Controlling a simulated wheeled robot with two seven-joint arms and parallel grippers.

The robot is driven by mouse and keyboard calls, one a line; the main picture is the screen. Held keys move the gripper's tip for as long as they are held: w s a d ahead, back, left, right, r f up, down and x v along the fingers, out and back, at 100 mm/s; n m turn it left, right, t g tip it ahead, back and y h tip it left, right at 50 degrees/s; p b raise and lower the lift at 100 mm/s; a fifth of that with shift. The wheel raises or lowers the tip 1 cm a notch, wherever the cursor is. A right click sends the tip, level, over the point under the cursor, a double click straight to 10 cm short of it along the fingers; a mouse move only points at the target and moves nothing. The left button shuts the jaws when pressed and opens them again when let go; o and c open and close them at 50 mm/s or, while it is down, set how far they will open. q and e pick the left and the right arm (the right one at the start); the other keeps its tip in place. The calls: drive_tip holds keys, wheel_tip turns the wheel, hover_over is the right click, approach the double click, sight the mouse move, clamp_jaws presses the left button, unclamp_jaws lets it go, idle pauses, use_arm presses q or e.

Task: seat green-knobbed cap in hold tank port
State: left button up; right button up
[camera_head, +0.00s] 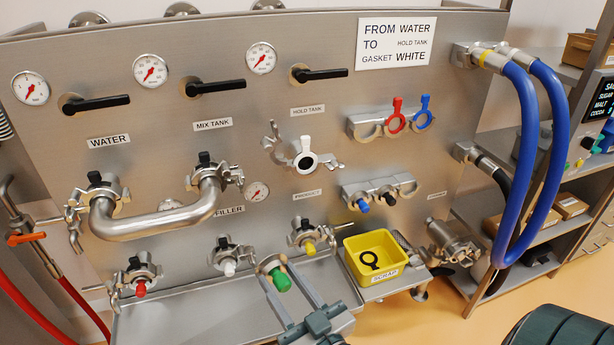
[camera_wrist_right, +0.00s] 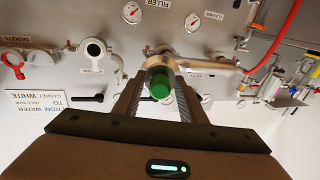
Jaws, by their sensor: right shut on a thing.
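My right gripper (camera_head: 274,270) is shut on the green-knobbed cap (camera_head: 281,281), which it holds in front of the panel's lower part, above the drip tray in the picture. In the right wrist view the cap (camera_wrist_right: 160,86) sits between the two fingers (camera_wrist_right: 160,75), its green knob facing the camera. The hold tank port (camera_head: 306,161) is up and to the right of the cap, apart from it. A white ring with a tab shows on the port, and its clamp looks open. The port also shows in the right wrist view (camera_wrist_right: 95,48). My left gripper is not in view.
A bent steel pipe (camera_head: 150,224) joins two ports at left. Red (camera_head: 140,288), white (camera_head: 229,267) and yellow (camera_head: 310,247) knobbed caps sit on lower ports. A yellow scrap bin (camera_head: 375,258) holds a black ring. A blue hose (camera_head: 548,160) loops at right.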

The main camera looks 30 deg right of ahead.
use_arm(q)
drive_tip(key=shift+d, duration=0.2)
use_arm(e)
drive_tip(key=shift+a, duration=0.1)
